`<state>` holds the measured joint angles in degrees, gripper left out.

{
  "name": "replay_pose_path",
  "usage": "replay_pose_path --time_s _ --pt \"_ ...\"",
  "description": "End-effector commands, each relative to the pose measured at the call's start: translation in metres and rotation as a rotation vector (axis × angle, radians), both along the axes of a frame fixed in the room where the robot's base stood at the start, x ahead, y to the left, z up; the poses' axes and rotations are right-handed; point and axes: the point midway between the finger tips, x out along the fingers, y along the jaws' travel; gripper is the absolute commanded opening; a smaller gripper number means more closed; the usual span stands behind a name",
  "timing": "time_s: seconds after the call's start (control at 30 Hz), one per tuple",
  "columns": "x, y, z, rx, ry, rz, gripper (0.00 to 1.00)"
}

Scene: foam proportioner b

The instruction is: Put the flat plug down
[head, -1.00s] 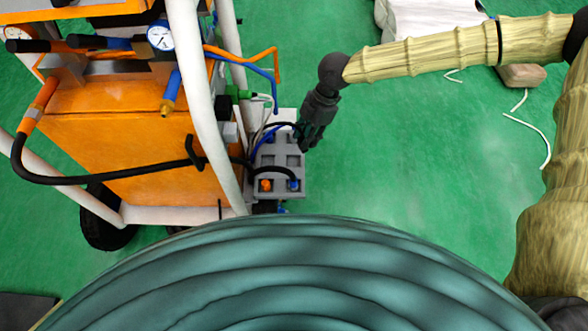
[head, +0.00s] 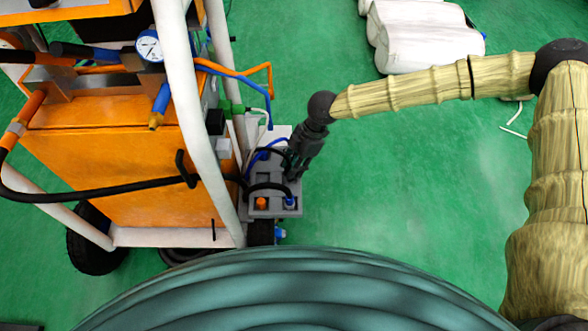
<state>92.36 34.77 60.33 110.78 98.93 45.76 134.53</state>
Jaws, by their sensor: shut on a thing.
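My gripper (head: 294,172) points down and to the left over the right side of a grey holder (head: 297,208) with square compartments. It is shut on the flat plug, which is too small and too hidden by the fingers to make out. I cannot tell whether the plug touches the holder. An orange plug (head: 261,203) and a blue plug (head: 290,202) sit in the holder's near compartments.
An orange cart (head: 150,180) with white tube rails (head: 185,100) stands close to the left of the holder. Black, blue and white hoses loop over the holder. Open green floor (head: 400,180) lies to the right. White containers (head: 420,35) lie at the back.

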Motion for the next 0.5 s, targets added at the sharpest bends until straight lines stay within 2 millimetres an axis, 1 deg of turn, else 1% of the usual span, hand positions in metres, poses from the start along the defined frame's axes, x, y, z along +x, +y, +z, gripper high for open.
replay_pose_path --time_s 0.03,0.1,0.43,0.47,0.5 --pt "0.0 0.0 -0.0096 0.001 0.001 -0.001 0.01" --pt "0.0002 0.0001 -0.0147 0.001 0.001 -0.001 0.01" --pt "0.0002 0.0 -0.0154 0.0 0.0 -0.001 0.01" --pt "0.0002 -0.0001 -0.0159 0.0 0.0 -0.001 0.35" --pt "0.0002 -0.0001 -0.016 0.0 0.0 0.0 0.42"
